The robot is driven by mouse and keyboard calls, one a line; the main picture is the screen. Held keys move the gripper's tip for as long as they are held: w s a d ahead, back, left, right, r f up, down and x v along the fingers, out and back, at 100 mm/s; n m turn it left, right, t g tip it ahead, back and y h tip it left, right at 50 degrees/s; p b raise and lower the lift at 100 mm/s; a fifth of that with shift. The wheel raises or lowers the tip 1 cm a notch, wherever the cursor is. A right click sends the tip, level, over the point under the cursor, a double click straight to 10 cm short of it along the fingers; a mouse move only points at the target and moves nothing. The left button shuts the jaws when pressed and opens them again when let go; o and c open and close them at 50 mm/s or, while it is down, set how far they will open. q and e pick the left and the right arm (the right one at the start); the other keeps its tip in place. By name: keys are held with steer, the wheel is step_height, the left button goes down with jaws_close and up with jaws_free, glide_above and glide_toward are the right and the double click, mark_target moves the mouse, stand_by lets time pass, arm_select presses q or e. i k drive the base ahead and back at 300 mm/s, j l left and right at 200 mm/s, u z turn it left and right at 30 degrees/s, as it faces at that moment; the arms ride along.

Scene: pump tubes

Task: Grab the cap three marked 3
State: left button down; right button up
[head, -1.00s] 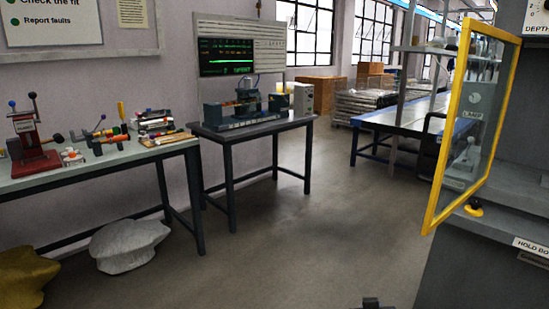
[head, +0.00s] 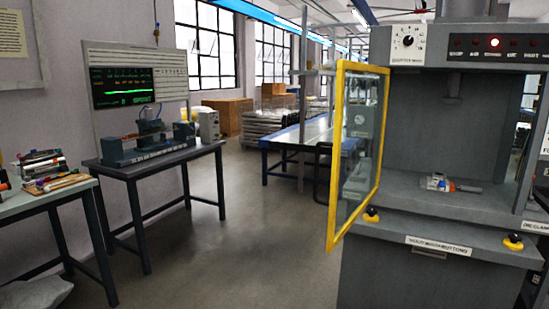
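I cannot make out any cap marked 3 in the head view. Neither of my grippers shows in the view.
A yellow-framed clear guard door (head: 335,160) stands open at the press's left. A dark table (head: 165,153) carries a test rig (head: 150,145) beside a screen (head: 123,87). A workbench (head: 40,197) with tools is at the left edge. Open floor (head: 235,240) lies between.

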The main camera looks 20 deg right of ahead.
mark_target(436, 177)
steer(key=z, duration=0.75)
steer(key=i+j+z, duration=0.1)
steer(key=j+z, duration=0.25)
steer(key=z, duration=0.15)
steer(key=j+z, duration=0.75)
steer(key=j, duration=1.15)
steer(key=l+u, duration=0.1)
steer(key=u, duration=0.35)
steer(key=i+l+u, duration=0.1)
steer(key=u, duration=0.35)
steer(key=l+u, duration=0.2)
steer(key=u, duration=0.3)
steer(key=l+u, duration=0.55)
steer(key=l, duration=0.3)
